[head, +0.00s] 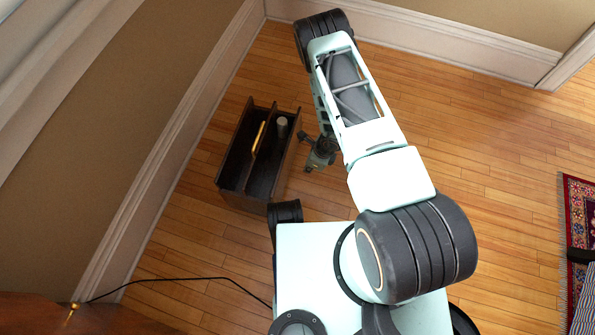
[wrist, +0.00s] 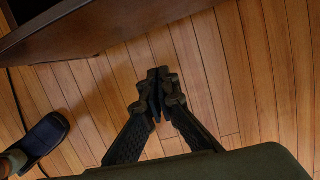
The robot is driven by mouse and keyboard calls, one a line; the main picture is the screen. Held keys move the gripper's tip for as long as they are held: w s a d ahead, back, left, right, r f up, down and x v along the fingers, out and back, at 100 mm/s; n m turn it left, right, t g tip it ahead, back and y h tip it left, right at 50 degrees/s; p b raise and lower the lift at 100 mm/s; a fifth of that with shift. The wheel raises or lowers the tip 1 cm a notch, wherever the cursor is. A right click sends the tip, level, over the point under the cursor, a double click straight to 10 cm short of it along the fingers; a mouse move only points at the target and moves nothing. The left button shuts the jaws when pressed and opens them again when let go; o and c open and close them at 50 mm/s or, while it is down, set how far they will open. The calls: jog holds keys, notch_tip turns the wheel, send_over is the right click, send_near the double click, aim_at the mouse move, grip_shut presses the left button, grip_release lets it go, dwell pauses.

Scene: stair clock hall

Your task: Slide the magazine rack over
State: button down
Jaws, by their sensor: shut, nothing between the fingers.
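The magazine rack (head: 287,165) is a dark wooden open-topped box with a central divider and a gold-coloured handle slot. It stands on the floor near the left wall in the head view, with a pale rolled item (head: 282,126) in its right compartment. Its dark side also crosses the top left of the wrist view (wrist: 110,22). My gripper (head: 309,169) is low, just right of the rack. In the wrist view my gripper's fingers (wrist: 158,75) are shut together and empty over bare floor, with a visible gap to the rack.
A white baseboard (head: 180,135) runs along the wall left of the rack, with a strip of floor between. A black cord (head: 190,279) crosses the floor at lower left. A patterned rug (head: 577,215) lies at far right. The wooden floor (head: 480,130) right of my arm is clear.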

jog(key=w+a+f+b, duration=0.2)
jog(key=a+f+b, duration=0.3)
jog(key=f, duration=0.4)
jog(key=shift+w+a, duration=0.3)
jog(key=shift+a, duration=0.15)
